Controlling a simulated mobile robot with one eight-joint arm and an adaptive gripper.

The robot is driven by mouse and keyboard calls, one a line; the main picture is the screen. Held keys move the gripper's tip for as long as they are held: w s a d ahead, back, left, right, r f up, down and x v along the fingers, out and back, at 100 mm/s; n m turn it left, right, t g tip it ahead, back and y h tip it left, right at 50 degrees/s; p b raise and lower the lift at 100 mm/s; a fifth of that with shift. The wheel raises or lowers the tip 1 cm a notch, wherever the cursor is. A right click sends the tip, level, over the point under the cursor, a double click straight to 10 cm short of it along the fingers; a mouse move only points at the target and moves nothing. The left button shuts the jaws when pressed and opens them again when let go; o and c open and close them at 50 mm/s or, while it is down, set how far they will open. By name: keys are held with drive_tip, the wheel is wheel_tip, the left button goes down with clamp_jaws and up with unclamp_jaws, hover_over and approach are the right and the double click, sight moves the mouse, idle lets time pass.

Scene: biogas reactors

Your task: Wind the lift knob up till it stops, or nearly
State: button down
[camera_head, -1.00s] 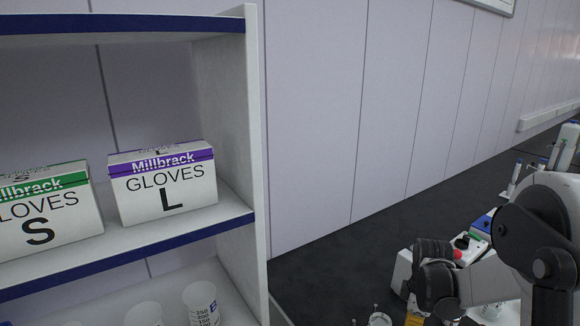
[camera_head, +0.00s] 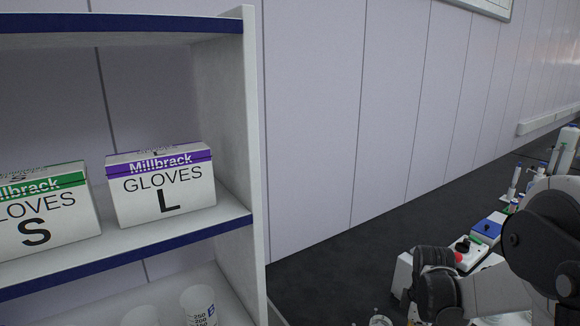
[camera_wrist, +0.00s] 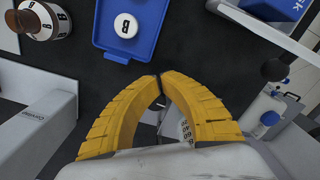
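My gripper (camera_wrist: 158,78) shows in the wrist view as two yellow ribbed fingers. Their tips meet, with a gap behind them and nothing held between the tips. Through this gap a white surface with printed numbers shows farther below. I cannot pick out the lift knob for certain in either view. A round black ball (camera_wrist: 274,70) on a white device lies to the right of the fingers, apart from them. In the head view, my arm hides much of the bench at lower right, and the fingertips are not clear there.
A blue tray (camera_wrist: 103,38) with a white lidded pot (camera_wrist: 126,25) lies beyond the fingers. A brown jar (camera_wrist: 40,20) is at upper left. In the head view, shelves hold glove boxes (camera_head: 162,190) at left.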

drive_tip(key=shift+s, duration=0.2)
wheel_tip(320, 180, up, 6)
drive_tip(key=p, duration=0.4)
drive_tip(key=shift+d, duration=0.1)
drive_tip(key=w+f, duration=0.1)
drive_tip(key=f, duration=0.1)
drive_tip(key=f+b, duration=0.1)
drive_tip(key=f, duration=0.1)
drive_tip(key=w+f, duration=0.1)
drive_tip(key=f, duration=0.1)
drive_tip(key=shift+w+d, duration=0.35)
idle(0.4)
